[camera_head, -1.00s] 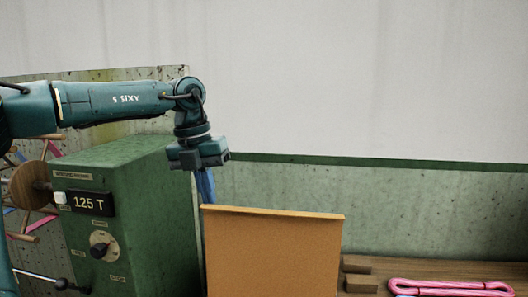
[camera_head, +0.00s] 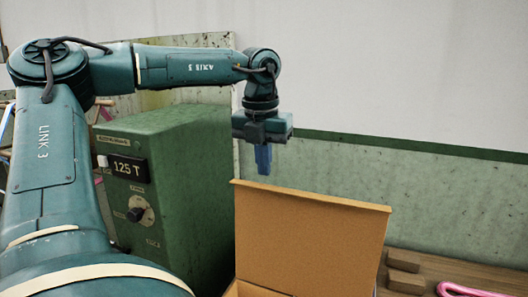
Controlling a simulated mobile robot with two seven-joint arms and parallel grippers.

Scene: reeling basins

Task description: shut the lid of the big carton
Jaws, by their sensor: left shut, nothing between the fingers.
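The big carton's lid (camera_head: 310,235) is a brown cardboard panel that stands up, open, in the lower middle of the head view. A small part of the carton's body (camera_head: 250,290) shows at the bottom edge; the rest is below the picture. My left gripper (camera_head: 263,160) points down with its blue fingers shut and empty. In the picture it is just above the left part of the lid's top edge, with a small gap between them. I cannot tell its depth relative to the lid. My right gripper is not in view.
A green machine (camera_head: 185,190) with a display reading 125 T and a knob stands left of the carton. Wooden blocks (camera_head: 405,270) and a pink skein (camera_head: 465,289) lie on the wooden table at right. A wall is behind.

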